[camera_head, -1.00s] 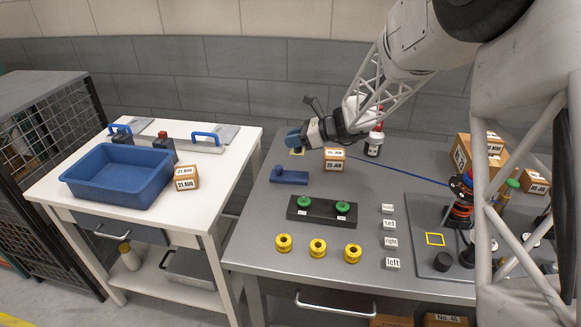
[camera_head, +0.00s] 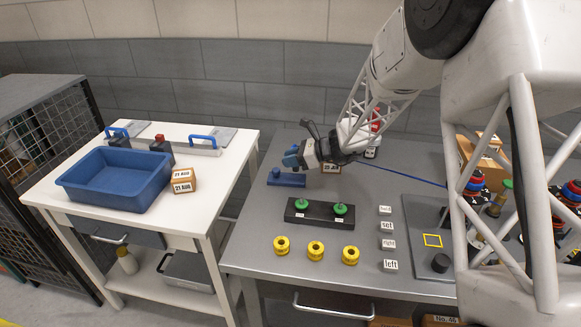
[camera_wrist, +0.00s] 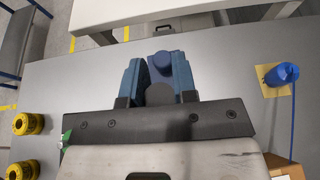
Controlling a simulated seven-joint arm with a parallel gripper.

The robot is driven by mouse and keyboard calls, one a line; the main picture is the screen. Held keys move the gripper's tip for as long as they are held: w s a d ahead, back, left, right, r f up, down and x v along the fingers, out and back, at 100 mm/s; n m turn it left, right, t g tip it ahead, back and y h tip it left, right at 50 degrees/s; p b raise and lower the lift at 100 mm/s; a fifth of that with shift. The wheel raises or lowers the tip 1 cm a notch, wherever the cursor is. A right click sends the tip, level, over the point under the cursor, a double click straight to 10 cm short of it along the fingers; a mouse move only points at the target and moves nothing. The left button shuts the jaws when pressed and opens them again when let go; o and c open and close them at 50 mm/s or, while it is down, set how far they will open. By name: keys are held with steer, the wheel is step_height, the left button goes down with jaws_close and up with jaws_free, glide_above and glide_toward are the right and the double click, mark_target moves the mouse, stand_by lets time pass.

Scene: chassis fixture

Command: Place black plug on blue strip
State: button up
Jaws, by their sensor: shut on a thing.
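My gripper (camera_head: 291,160) is just above the blue strip (camera_head: 290,180), at the back of the grey table. Its blue fingers (camera_wrist: 158,80) show in the wrist view, closed around a dark round piece, apparently the black plug (camera_wrist: 160,95). The plug is mostly hidden in the head view. The blue strip (camera_wrist: 163,52) lies below and beyond the fingertips in the wrist view, with a raised round blue peg at its far end. The rest of the strip is hidden behind the gripper. I cannot tell whether the plug touches the strip.
A black block with two green knobs (camera_head: 320,215) and several yellow rings (camera_head: 316,250) lie in front of the strip. A blue plug with a cable (camera_wrist: 278,75) sits on a yellow-marked square.

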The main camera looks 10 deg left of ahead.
steer(key=shift+f, duration=1.6)
steer(key=shift+f, duration=0.15)
steer(key=o, duration=0.9)
steer(key=shift+d+r, duration=0.1)
steer(key=shift+r, duration=0.1)
steer(key=v, duration=1.1)
steer(key=shift+d+r, duration=0.2)
steer(key=shift+d, duration=0.15)
